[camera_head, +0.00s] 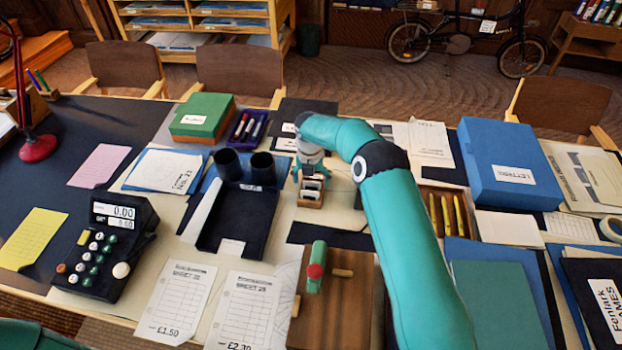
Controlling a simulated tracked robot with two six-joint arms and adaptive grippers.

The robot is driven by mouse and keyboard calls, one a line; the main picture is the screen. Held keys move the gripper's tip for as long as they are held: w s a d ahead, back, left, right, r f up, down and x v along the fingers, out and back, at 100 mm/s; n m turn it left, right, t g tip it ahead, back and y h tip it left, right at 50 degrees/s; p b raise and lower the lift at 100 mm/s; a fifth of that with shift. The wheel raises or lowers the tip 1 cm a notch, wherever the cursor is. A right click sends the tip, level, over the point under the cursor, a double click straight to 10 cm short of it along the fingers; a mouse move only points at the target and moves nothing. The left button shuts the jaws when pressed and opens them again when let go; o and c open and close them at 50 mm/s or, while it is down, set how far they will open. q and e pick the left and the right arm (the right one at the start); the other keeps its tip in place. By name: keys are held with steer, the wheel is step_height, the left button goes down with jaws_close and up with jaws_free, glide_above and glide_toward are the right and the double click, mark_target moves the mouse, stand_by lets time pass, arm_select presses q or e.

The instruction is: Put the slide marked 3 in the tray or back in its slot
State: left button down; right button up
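A small wooden slotted box (311,203) stands near the middle of the table, with a few pale slides (312,185) upright in it. The marks on the slides are too small to read, so I cannot tell which is 3. My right gripper (310,174) points down over the back of the box, close to the slides. Its fingers are small and partly hidden, and I cannot tell whether a slide is between them. My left gripper is out of view.
Two dark cups (229,164) stand behind the tray. A wooden board (335,310) with a green-handled, red-tipped tool (316,268) lies in front of the box. A black price machine (105,250) is at left, a blue box (510,165) at right. My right arm crosses the table's middle.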

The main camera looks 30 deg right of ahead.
step_height(320, 180, up, 12)
steer(key=s, duration=0.1)
steer(key=shift+a, duration=0.4)
stand_by(0.3)
steer(key=shift+f, duration=0.1)
stand_by(0.3)
